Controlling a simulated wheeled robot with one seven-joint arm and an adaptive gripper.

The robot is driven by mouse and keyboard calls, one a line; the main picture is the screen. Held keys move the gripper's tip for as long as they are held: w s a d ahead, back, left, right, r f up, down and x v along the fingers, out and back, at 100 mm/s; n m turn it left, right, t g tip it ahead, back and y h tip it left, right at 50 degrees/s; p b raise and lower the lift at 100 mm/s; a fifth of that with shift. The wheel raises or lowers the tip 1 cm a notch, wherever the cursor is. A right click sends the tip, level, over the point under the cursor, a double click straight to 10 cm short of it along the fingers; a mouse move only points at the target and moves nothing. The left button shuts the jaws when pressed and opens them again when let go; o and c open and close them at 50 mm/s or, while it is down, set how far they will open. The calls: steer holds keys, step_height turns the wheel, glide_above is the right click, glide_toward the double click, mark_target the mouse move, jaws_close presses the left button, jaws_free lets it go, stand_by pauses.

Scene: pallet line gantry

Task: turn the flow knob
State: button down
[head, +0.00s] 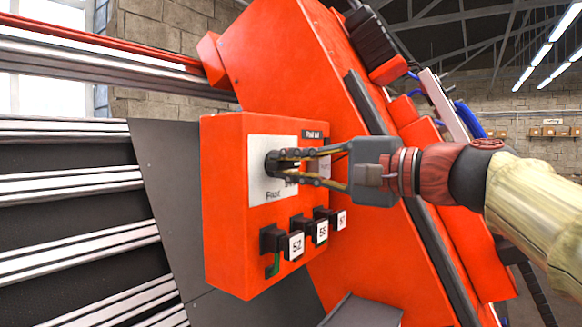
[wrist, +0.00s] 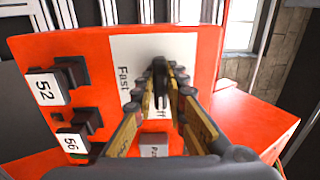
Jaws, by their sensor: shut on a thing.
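The flow knob is a dark round knob (head: 277,163) on a pale label plate (head: 262,182) on the front of an orange-red control box (head: 228,262). The plate carries the word "Fast" and other lettering that is partly covered. My gripper (head: 283,162) reaches in from the right, with its fingers shut on the knob. In the wrist view the fingers (wrist: 160,92) close on both sides of the dark knob (wrist: 160,76), which stands out from the white plate. The knob's pointer direction is hard to tell because the fingers cover part of it.
Below the plate, black switches with tags such as "52" (head: 297,246) and "56" (head: 322,232) stick out from the box. A large orange gantry frame (head: 290,60) rises behind. Dark panels with metal rails (head: 70,185) lie to the left.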

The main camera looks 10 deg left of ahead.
steer(key=c, duration=1.8)
jaws_free()
steer(key=v, duration=1.2)
steer(key=shift+f, duration=0.1)
